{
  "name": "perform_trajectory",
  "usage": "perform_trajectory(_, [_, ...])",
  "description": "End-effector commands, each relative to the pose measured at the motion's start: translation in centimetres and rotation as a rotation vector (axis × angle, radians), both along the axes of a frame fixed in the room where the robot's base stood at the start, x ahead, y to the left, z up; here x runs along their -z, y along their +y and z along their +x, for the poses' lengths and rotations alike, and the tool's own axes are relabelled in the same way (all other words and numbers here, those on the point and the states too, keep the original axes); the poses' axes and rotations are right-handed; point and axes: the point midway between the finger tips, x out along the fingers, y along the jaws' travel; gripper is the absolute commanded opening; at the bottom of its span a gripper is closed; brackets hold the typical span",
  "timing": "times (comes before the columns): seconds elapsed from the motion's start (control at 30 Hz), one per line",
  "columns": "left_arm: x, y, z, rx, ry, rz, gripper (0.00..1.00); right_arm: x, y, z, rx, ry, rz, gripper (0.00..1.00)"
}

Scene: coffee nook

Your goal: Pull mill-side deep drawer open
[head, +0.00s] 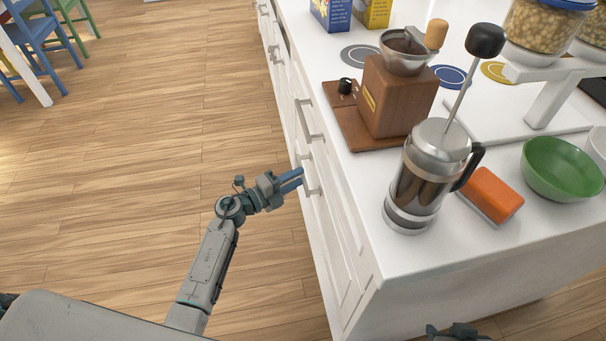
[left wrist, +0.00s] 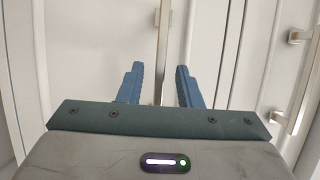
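The white cabinet under the counter has drawer fronts with bar handles on its left face. A long handle (head: 309,120) shows below the wooden coffee mill (head: 392,98). My left gripper (head: 296,180) points at the cabinet face near a lower handle (head: 313,190). In the left wrist view, my left gripper (left wrist: 158,86) is open. A pale upright bar (left wrist: 162,50), seemingly a handle, lies between its fingers in the picture; whether they touch it I cannot tell. The drawer fronts look closed. A dark part of my right arm (head: 455,332) shows at the bottom edge; its fingers are unclear.
A French press (head: 428,180) stands near the counter's front corner, with an orange block (head: 491,194) and a green bowl (head: 562,168) to its right. Wooden floor (head: 130,160) lies clear left of the cabinet. Chairs (head: 55,40) stand at the far left.

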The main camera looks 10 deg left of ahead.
Motion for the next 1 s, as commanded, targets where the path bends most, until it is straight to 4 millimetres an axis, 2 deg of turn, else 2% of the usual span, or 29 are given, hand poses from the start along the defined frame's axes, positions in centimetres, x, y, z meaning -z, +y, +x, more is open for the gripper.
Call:
perform_trajectory(0.2, [0.0,-1.7,1.7,-0.001,0.000,0.000,0.32,0.1,0.1,0.1,0.000,-0.012,0.004,0.36])
perform_trajectory(0.53, [0.0,-2.0,2.0,-0.001,0.001,0.001,0.32,0.1,0.1,0.2,0.001,-0.015,0.006,0.36])
perform_trajectory(0.57, [0.0,-2.0,2.0,-0.001,0.001,0.001,0.30,0.1,0.1,0.2,0.001,-0.015,0.006,0.36])
perform_trajectory(0.7, [0.0,-2.0,2.0,-0.001,0.001,0.001,0.02,0.1,0.1,0.2,0.001,-0.015,0.006,0.36])
perform_trajectory(0.73, [0.0,-2.0,2.0,-0.001,0.001,0.000,0.00,0.1,0.1,0.2,0.001,-0.015,0.006,0.36])
perform_trajectory(1.0, [0.1,-1.9,2.0,-0.001,0.001,0.001,0.00,0.1,0.1,0.1,0.001,-0.014,0.006,0.36])
